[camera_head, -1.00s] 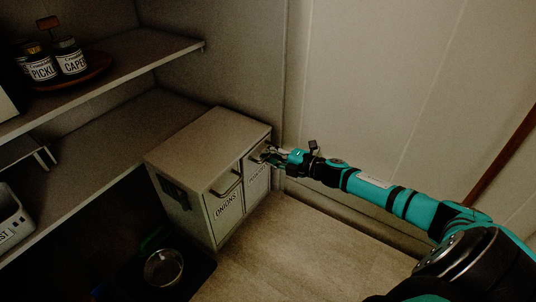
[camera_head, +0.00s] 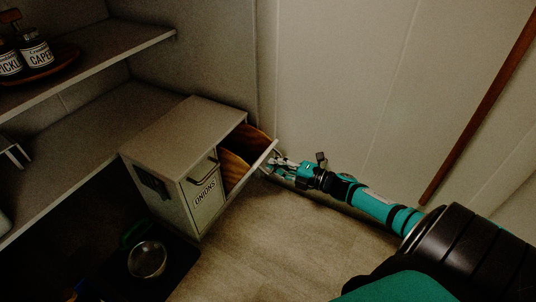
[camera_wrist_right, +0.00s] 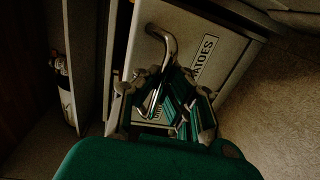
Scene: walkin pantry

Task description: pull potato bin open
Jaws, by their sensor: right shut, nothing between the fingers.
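The potato bin (camera_head: 262,158) is the right-hand compartment of a pale two-bin cabinet (camera_head: 168,137). Its front is tilted outward at the top, showing a brown interior. In the right wrist view, the bin front (camera_wrist_right: 225,45) carries a partly hidden label ending in "ATOES" and a curved metal handle (camera_wrist_right: 167,43). My right gripper (camera_head: 273,163) is shut at the outer face of the front, by the handle. In the right wrist view, its fingers (camera_wrist_right: 163,98) overlap the lower part of the handle; exact contact is unclear. My left gripper is out of view.
The onions bin (camera_head: 204,197) beside it is closed. A metal bowl (camera_head: 147,259) is on the dark mat or surface at lower left. Shelves (camera_head: 85,65) with labelled jars stand at the left. A pale wall is close on the right; the floor (camera_head: 270,240) in front is clear.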

